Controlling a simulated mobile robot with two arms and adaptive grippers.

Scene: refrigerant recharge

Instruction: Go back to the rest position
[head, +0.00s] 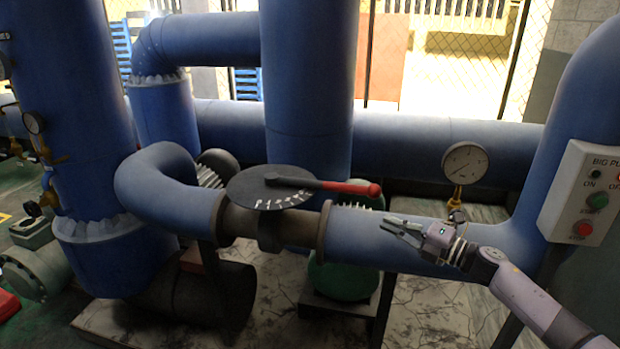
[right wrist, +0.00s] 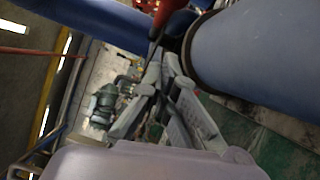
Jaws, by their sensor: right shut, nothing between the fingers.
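My right gripper (head: 388,223) is in front of the blue horizontal pipe (head: 395,246), right of the valve. It is shut and empty, its fingers pointing left. The valve has a dark round dial plate (head: 262,196) and a lever with a red grip (head: 350,187). The gripper is apart from the grip, below and to the right of it in the head view. In the right wrist view, the shut fingers (right wrist: 163,68) point towards the red grip (right wrist: 160,12), with the blue pipe (right wrist: 255,55) at the right. My left gripper is not in view.
A pressure gauge (head: 464,163) stands on the pipe just above my right wrist. A control box (head: 580,200) with green and red buttons is at the right. Large blue pipes (head: 308,90) fill the back. A green pump (head: 343,281) sits under the pipe.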

